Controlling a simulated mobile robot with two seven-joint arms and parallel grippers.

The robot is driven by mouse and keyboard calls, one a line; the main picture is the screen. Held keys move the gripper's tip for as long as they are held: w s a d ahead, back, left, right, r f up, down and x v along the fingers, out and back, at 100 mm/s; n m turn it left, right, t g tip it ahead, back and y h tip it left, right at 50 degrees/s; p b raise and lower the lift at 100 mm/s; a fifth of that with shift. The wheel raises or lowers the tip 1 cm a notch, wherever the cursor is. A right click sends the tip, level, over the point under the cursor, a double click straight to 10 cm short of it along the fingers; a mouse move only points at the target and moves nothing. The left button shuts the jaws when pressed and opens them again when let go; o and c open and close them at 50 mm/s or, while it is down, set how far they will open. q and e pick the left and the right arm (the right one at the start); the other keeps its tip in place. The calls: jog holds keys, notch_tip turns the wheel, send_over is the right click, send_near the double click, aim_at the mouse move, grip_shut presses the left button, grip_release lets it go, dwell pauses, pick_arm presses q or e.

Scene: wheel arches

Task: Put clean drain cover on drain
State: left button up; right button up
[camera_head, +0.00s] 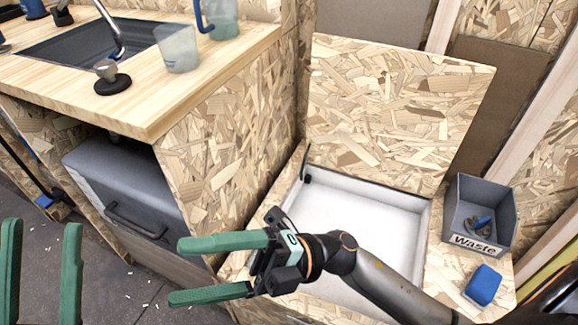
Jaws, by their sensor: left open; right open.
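A round black piece with a metal knob (111,80), possibly the drain cover, lies on the wooden counter near its front edge. The dark sink (62,47) is set in the counter behind it, at the upper left. I cannot make out the drain opening. My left gripper (42,224) is at the bottom left with its two green fingers apart, empty, below the counter. My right gripper (176,271) is open and empty, its green fingers pointing left, in front of the cabinet and the open white-lined compartment. Neither gripper touches the black piece.
A clear cup (177,48) and a blue-handled jug (222,18) stand on the counter. A raised wooden lid (390,105) is behind the white compartment (365,215). A grey Waste box (500,203) and a blue block (483,286) are at the right.

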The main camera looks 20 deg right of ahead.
jog(key=w+d+r+m+t+h, duration=0.1)
jog(key=d+r+m+t+h, duration=0.3)
jog(key=m+t, duration=0.6)
jog(key=w+d+r+m+t+h, duration=0.1)
jog(key=d+r+m+t+h, duration=0.3)
jog(key=d+m+t, duration=0.4)
jog(key=m+t, duration=0.3)
jog(key=m, duration=0.1)
jog(key=shift+w+d+r, duration=0.25)
jog(key=shift+w+r, duration=0.05)
jog(key=shift+r, duration=0.05)
